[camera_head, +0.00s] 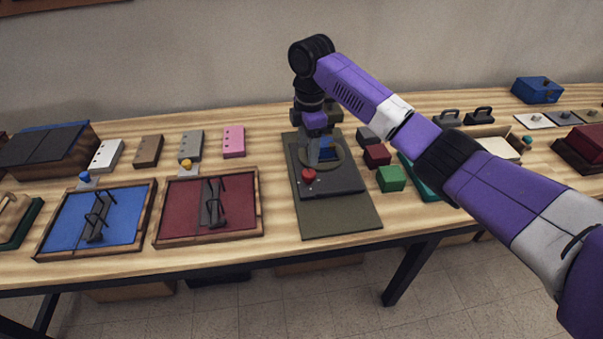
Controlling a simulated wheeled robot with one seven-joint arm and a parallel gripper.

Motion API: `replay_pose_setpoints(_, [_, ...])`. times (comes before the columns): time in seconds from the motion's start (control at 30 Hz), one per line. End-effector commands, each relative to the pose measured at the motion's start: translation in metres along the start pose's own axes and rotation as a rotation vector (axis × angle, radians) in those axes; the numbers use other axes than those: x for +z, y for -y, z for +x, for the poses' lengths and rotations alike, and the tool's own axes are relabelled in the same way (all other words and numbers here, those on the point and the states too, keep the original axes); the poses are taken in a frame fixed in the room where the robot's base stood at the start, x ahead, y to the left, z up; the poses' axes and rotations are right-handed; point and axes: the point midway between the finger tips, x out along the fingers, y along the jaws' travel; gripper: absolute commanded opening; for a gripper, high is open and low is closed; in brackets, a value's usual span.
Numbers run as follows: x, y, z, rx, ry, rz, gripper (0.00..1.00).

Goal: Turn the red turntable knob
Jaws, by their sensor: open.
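The red turntable knob (309,175) is a small red cap near the front left of a dark grey turntable base (345,187). The base stands on an olive mat (342,222). Behind the knob, an olive ring-like platter (337,163) shows in part, with something blue inside it. My gripper (320,160) points down over the platter, behind and slightly right of the knob. It is open. Its fingers hide part of the platter, and I cannot tell whether they touch anything.
Blue (67,225) and red (180,222) framed trays with dark stands lie to the left. A green cube (391,179) and a dark red cube (377,155) stand close right of the turntable. My arm spans the right side. The mat's front is clear.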

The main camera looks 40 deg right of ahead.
Motion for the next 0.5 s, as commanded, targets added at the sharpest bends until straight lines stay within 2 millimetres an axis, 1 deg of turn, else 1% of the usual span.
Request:
replay_pose_setpoints(0.07, [0.003, 0.006, 0.001, -0.023, 0.012, -0.030, 0.59])
replay_pose_setpoints(0.17, [0.002, 0.006, 0.008, -0.022, 0.011, -0.041, 0.59])
replay_pose_setpoints(0.27, [0.003, 0.006, 0.020, -0.022, 0.011, -0.040, 0.59])
replay_pose_setpoints(0.5, [0.003, 0.006, 0.057, -0.020, 0.011, -0.039, 0.59])
